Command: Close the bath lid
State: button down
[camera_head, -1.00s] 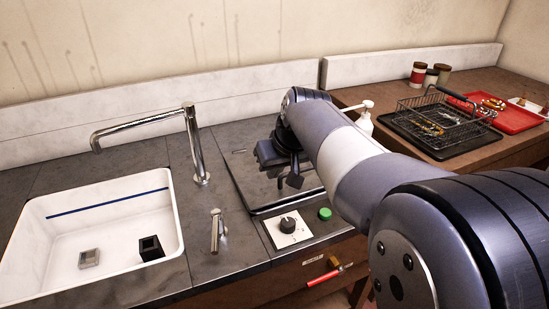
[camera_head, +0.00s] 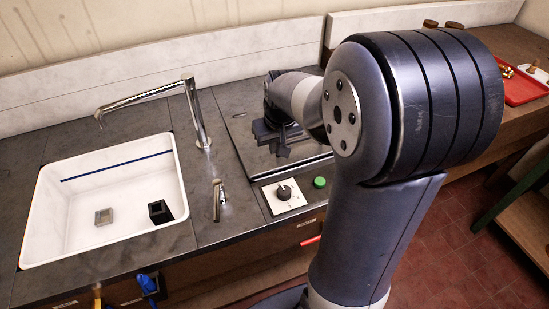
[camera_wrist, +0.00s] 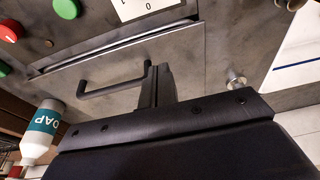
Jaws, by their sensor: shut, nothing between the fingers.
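The bath lid (camera_head: 242,130) is a grey metal plate in the counter, right of the tap. It looks flat in its frame, with no visible gap, though my arm hides part of it. In the wrist view the lid (camera_wrist: 195,60) fills the middle, with a black bar handle (camera_wrist: 112,87) on it. My gripper (camera_head: 283,149) is over the lid in the head view. In the wrist view my gripper (camera_wrist: 161,72) is shut and empty, its fingertips beside one end of the handle. I cannot tell whether they touch the lid or handle.
A dial panel (camera_head: 284,196) and green button (camera_head: 320,182) lie in front of the lid. A white sink (camera_head: 105,235) and chrome tap (camera_head: 197,125) are to the left. A soap bottle (camera_wrist: 40,135) shows in the wrist view. A red tray (camera_head: 520,88) is far right.

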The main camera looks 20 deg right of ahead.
aim_at(275, 169)
jog(key=x, duration=0.3)
jog(key=s+x, duration=0.1)
jog(key=x, duration=0.1)
jog(key=shift+f, duration=0.55)
jog(key=f+b, duration=0.2)
jog(key=f, duration=0.1)
jog(key=shift+s, duration=0.4)
